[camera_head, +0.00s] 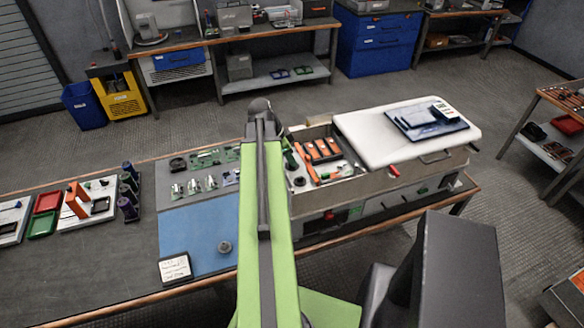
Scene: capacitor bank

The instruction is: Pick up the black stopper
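A small black round piece (178,164), which may be the black stopper, lies at the upper left of the grey mat on the workbench, left of the green circuit boards. A dark grey round knob-like piece (225,247) sits on the blue mat (190,225); I cannot tell for certain which of the two is the stopper. My green arm reaches up the middle of the view and ends in a dark rounded joint above the bench. My gripper's fingers do not show.
The open equipment case (375,190) with its white lid (405,130) stands right of my arm. Dark upright cylinders (129,190), a label card (174,268) and coloured trays (42,222) lie to the left. The blue mat is mostly clear.

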